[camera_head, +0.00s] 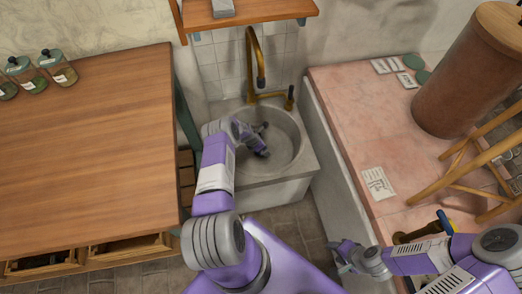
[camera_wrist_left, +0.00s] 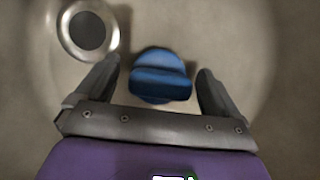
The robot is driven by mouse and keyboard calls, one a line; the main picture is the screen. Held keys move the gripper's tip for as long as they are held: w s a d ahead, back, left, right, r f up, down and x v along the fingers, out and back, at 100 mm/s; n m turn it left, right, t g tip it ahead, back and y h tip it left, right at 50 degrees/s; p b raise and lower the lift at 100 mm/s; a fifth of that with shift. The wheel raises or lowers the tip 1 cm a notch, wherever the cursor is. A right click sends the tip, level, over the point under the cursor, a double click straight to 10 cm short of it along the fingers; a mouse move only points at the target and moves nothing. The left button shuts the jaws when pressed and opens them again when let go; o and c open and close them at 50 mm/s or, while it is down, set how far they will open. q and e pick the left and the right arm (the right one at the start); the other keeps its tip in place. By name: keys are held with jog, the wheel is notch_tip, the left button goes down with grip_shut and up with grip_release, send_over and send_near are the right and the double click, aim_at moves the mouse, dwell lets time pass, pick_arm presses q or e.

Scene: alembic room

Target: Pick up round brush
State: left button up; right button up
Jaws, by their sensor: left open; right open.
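A round blue object (camera_wrist_left: 160,76), which looks like the round brush, lies in the sink basin. In the left wrist view it sits between the two open fingers of my left gripper (camera_wrist_left: 158,68), with a gap on both sides. In the head view my left gripper (camera_head: 256,143) reaches down into the sink (camera_head: 289,170) and hides the brush or nearly so. My right gripper (camera_head: 347,257) is open and empty, low beside the pink counter's front side, far from the brush.
The sink's drain (camera_wrist_left: 88,31) lies beside the brush. A brass tap (camera_head: 250,62) rises behind the basin. A wooden table (camera_head: 95,150) stands left; a pink counter (camera_head: 350,115) with a brown cylinder (camera_head: 455,85) and wooden stand stands right.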

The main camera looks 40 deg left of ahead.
pick_arm(q)
jog(key=c, duration=1.2)
